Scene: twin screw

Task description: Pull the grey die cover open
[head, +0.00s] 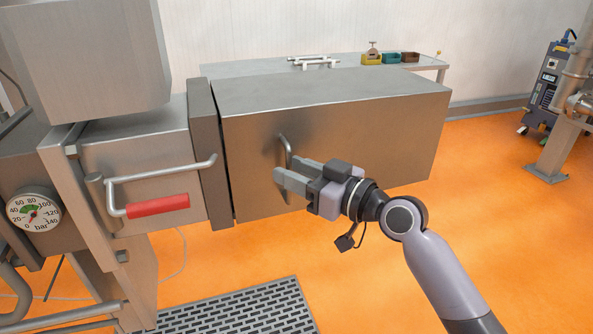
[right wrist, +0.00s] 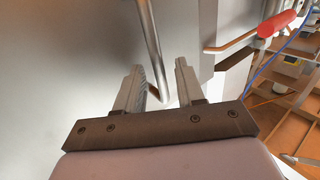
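The grey die cover (head: 340,125) is a large metal box in the middle of the head view. A thin dark seam separates it from the metal flange (head: 208,150) at its left. A bent bar handle (head: 287,150) stands on its front face, and it also shows in the right wrist view (right wrist: 148,35). My right gripper (head: 280,180) is at the lower end of this handle. In the right wrist view its fingers are apart, with the handle's lower end showing in the gap between them. I cannot tell whether either finger touches it. My left gripper is not in view.
A red-gripped lever (head: 158,205) and a pressure gauge (head: 33,212) are at the left. A floor grate (head: 240,310) lies below. A bench (head: 340,68) with small bins stands behind the cover. The orange floor at right is mostly open, with a metal post (head: 560,140) beyond.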

